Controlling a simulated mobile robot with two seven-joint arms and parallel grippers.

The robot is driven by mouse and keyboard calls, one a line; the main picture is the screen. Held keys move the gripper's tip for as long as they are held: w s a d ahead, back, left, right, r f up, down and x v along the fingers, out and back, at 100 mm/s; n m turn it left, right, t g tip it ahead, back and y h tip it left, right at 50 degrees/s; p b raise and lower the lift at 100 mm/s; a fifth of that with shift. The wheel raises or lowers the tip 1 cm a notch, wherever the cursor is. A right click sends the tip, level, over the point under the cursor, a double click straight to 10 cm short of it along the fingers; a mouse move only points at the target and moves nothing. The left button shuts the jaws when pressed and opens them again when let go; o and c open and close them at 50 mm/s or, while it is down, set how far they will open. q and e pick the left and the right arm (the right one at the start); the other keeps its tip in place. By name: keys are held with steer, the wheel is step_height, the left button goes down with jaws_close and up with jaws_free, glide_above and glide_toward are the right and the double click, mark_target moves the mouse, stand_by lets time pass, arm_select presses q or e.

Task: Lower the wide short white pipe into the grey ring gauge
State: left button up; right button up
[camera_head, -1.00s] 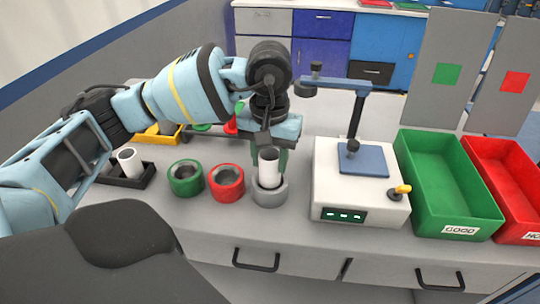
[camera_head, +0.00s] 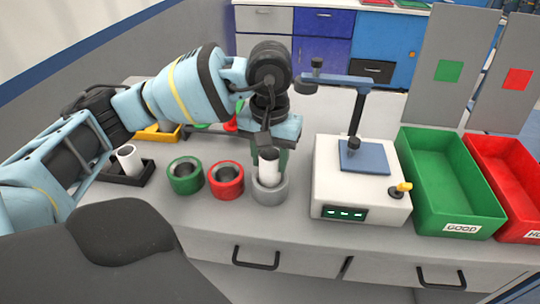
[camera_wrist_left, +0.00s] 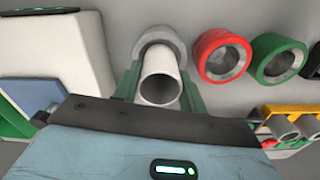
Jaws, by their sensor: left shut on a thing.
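The white pipe (camera_head: 270,172) is upright, held in my left gripper (camera_head: 268,158). Its lower end is within the opening of the grey ring gauge (camera_head: 268,196), with most of the pipe still standing above the rim. How deep it sits is hidden by the ring's front wall. In the left wrist view the green fingers (camera_wrist_left: 160,90) are shut on either side of the pipe (camera_wrist_left: 160,62), and the grey ring (camera_wrist_left: 158,33) shows just beyond it. My right gripper is not in view.
A red ring (camera_head: 226,188) and a green ring (camera_head: 185,184) stand left of the grey one. Another white pipe (camera_head: 129,160) stands in a black tray at left. A white measuring device (camera_head: 330,185) is close on the right, then the green GOOD bin (camera_head: 440,200) and a red bin (camera_head: 512,195).

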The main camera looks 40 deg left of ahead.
arm_select(q)
steer(key=shift+f, duration=0.25)
stand_by(0.3)
steer(key=o, duration=1.1)
steer(key=shift+c, duration=0.2)
step_height(320, 180, up, 8)
steer(key=shift+f, duration=0.1)
stand_by(0.4)
